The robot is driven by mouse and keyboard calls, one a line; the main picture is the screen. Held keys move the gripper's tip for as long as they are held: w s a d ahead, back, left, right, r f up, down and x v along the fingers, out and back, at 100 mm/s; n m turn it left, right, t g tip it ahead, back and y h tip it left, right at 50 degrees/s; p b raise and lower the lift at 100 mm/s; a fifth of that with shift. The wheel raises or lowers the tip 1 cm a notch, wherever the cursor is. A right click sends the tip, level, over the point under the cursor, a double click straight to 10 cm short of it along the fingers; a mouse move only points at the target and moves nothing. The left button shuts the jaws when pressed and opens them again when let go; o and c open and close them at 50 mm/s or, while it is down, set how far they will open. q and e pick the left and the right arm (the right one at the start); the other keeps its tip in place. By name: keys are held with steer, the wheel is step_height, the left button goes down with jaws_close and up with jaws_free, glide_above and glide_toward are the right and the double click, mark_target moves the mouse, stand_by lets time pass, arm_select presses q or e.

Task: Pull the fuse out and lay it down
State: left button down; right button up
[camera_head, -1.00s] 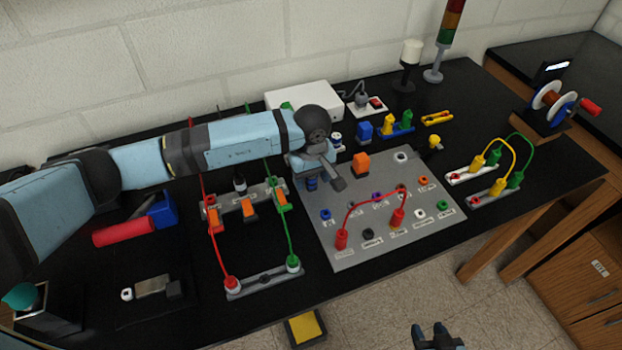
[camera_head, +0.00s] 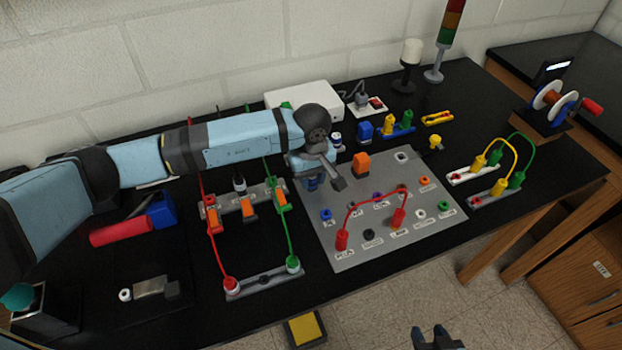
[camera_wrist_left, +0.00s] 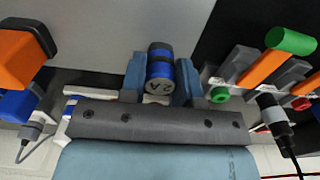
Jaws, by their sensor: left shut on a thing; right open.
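My left gripper (camera_head: 311,178) is at the upper left corner of the grey panel (camera_head: 350,254), pointing down. In the left wrist view its two blue fingers (camera_wrist_left: 160,80) are closed on the sides of the fuse (camera_wrist_left: 159,68), a dark and blue cylinder with a "2 A" mark on its end. In the head view a little of the blue fuse shows under the gripper; the arm hides most of it. I cannot tell whether its lower end is in a socket or clear of the panel. My right gripper (camera_head: 433,339) is open and empty at the bottom edge, away from the table.
A red lead (camera_head: 375,199) arches over the panel, and an orange block (camera_head: 361,164) stands right of the gripper. Orange switches (camera_head: 249,208) with red and green leads stand to the left.

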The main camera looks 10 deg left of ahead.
arm_select(q)
steer(key=shift+r, duration=0.15)
steer(key=shift+r+p, duration=0.4)
steer(key=shift+r, duration=0.8)
steer(key=shift+r+p, duration=0.4)
steer(key=shift+r, duration=1.25)
